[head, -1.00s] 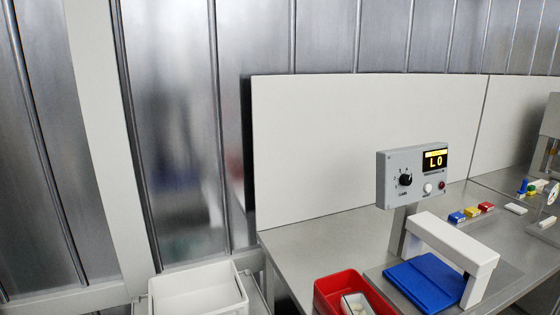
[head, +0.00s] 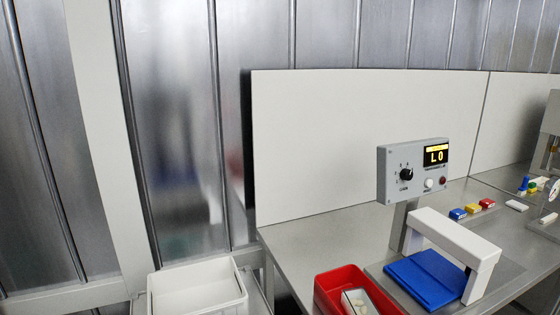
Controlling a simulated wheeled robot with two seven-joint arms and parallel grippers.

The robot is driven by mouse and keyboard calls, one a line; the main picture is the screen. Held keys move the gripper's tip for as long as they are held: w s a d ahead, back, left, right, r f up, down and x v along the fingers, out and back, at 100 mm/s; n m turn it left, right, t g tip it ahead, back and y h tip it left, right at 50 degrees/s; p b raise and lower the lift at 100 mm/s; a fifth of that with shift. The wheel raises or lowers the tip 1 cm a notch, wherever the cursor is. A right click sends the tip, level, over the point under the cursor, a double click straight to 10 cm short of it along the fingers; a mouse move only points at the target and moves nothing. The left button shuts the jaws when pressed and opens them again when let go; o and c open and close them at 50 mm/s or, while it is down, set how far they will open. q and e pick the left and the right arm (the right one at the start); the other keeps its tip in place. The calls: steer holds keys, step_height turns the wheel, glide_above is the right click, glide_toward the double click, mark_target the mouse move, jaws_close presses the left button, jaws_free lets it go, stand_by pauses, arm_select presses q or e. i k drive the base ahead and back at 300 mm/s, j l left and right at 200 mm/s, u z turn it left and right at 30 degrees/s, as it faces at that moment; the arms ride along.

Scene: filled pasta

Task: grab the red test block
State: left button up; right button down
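The red test block (head: 488,203) lies on the grey bench at the right. It is the rightmost in a short row with a yellow block (head: 472,208) and a blue block (head: 457,214). The three sit close together behind the white arch. Neither of my grippers shows in the head view, so whether they are open or shut is hidden.
A grey control box (head: 412,171) with a lit display stands on a post left of the blocks. A white arch (head: 455,237) spans a blue plate (head: 427,279) in front. A red bin (head: 330,290) and a white bin (head: 198,290) are nearer. A white panel (head: 340,140) stands behind.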

mark_target(486, 203)
steer(key=z, duration=1.25)
steer(key=i+l, duration=0.15)
steer(key=l, duration=0.25)
steer(key=i+l+u, duration=0.15)
steer(key=l, duration=0.2)
steer(key=i+l, duration=0.1)
steer(key=l, duration=0.3)
steer(key=i+l+u, duration=0.15)
steer(key=l, duration=0.25)
steer(key=i+l+u, duration=0.1)
steer(key=l, duration=0.25)
steer(key=i+l+u, duration=0.1)
steer(key=i+l, duration=0.15)
steer(key=i+l+u, duration=0.15)
steer(key=l, duration=0.35)
steer(key=i+l+u, duration=0.1)
steer(key=l, duration=0.25)
steer(key=i+l+u, duration=0.1)
steer(key=l, duration=0.3)
steer(key=i+l+u, duration=0.15)
steer(key=l+u, duration=0.15)
steer(key=l, duration=0.85)
steer(key=l+u, duration=0.3)
steer(key=l, duration=0.8)
steer(key=k+l, duration=0.1)
steer(key=l, duration=0.9)
steer(key=i+u, duration=0.05)
